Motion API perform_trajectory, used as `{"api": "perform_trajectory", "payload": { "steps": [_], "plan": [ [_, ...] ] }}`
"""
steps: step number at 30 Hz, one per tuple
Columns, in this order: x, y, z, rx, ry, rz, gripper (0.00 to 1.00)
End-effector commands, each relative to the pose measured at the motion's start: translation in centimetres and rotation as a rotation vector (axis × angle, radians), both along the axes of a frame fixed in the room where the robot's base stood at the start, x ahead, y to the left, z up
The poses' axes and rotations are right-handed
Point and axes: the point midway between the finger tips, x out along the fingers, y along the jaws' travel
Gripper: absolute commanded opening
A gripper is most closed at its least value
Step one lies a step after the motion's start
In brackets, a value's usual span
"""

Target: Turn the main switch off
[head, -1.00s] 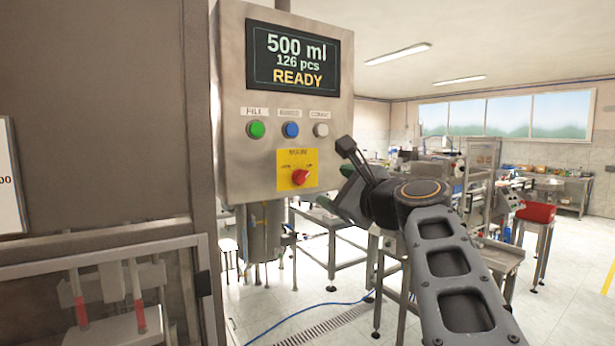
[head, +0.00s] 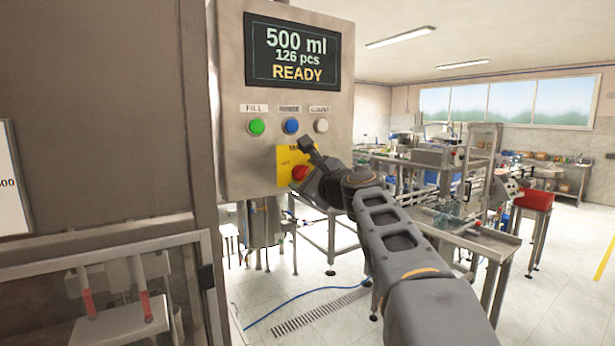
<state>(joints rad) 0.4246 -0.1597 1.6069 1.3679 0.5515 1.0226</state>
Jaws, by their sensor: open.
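The main switch (head: 299,173) is a red rotary knob on a yellow plate (head: 284,163), low on the front of a grey control box (head: 236,110). My gripper (head: 305,160) is at the switch, in front of the right part of the plate. It hides much of the knob and most of the plate's lettering. The jaws are open, with one dark finger above the knob. I cannot tell whether they touch the knob or which way it points. The screen (head: 294,53) reads 500 ml, 126 pcs, READY.
Green (head: 257,127), blue (head: 291,126) and white (head: 321,126) buttons sit in a row just above the switch. A large cabinet (head: 110,120) stands at the left. A blue hose (head: 300,296) lies on the floor. Steel tables and a red-topped stool (head: 534,201) stand at the right.

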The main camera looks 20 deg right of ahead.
Motion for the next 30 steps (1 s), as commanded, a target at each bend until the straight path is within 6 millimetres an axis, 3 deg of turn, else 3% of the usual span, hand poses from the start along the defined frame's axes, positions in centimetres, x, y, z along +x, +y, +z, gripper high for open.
{"api": "perform_trajectory", "payload": {
  "steps": [3, 18, 30],
  "plan": [
    [-0.02, -0.01, -0.01, 0.000, 0.000, 0.000, 0.66],
    [-0.04, -0.01, -0.01, 0.000, 0.000, 0.000, 0.19],
    [-0.03, -0.07, -0.30, -0.107, -0.013, -0.001, 0.19]
  ]
}}
